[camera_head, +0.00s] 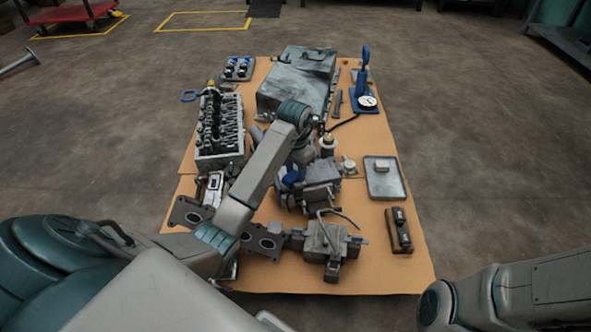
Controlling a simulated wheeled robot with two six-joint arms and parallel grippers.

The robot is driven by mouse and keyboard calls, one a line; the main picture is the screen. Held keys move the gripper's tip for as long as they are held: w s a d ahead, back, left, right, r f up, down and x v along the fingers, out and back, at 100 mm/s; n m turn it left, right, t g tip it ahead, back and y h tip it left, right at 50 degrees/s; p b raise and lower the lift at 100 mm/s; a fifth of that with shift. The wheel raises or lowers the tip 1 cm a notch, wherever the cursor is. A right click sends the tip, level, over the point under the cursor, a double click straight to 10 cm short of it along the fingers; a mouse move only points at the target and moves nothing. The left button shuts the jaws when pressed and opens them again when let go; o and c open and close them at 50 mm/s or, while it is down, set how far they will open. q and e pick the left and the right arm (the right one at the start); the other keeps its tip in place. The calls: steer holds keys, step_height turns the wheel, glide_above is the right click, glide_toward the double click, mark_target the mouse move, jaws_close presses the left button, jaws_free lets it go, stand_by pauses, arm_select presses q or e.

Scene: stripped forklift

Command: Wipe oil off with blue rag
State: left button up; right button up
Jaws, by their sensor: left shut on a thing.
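My left arm reaches in from the left over the middle of the cardboard, and its wrist bends down. My left gripper (294,170) is low over the parts, and its fingers are mostly hidden by my own arm. A small patch of blue, likely the blue rag (290,178), shows at its tip, and the gripper is shut on it. It is right beside a grey metal pump-like part (322,176); whether the rag touches that part cannot be told. I cannot make out any oil. Only a link of my right arm shows at the lower right; its gripper is out of view.
Parts lie on cardboard (380,270). A cylinder head (219,130) stands at left, a large grey metal housing (297,80) at the back, and a blue gauge stand (365,90) at back right. A shallow metal tray (371,190) is at right.

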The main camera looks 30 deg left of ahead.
arm_select(q)
steer(key=shift+f+b, duration=0.45)
